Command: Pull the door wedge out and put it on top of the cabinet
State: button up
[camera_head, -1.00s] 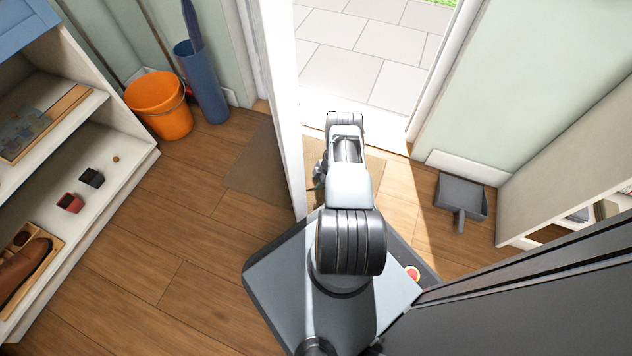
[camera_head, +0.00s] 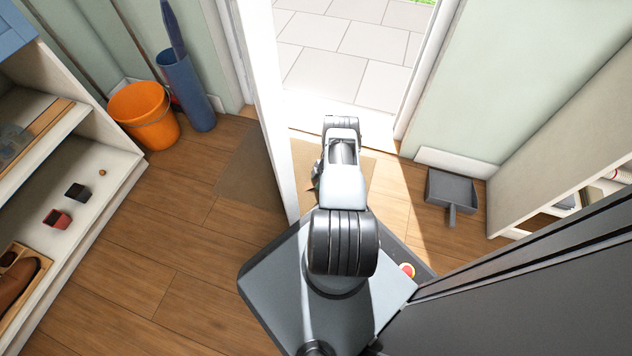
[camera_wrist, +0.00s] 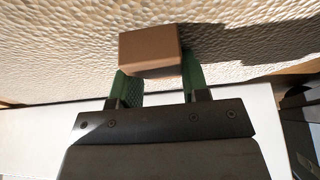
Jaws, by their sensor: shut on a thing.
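The door wedge (camera_wrist: 150,48) is a brown block in the wrist view, held between the green fingers of my gripper (camera_wrist: 157,80). The gripper is shut on it. A textured tan surface, apparently the mat, lies behind the wedge, and I cannot tell whether the two touch. In the head view my arm hides the wedge and most of the gripper. The white door (camera_head: 262,110) stands open just left of my arm. The cabinet cannot be made out for certain; a white shelf unit (camera_head: 95,190) stands at the left.
An orange bucket (camera_head: 145,115) and a blue umbrella stand (camera_head: 186,92) are behind the door at the left. A grey dustpan (camera_head: 451,190) lies on the floor at the right. A low pale unit (camera_head: 570,150) lines the right wall. Wooden floor is clear at the lower left.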

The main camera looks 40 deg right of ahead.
jog(key=o, duration=1)
jog(key=v, duration=1.2)
jog(key=shift+d, duration=0.1)
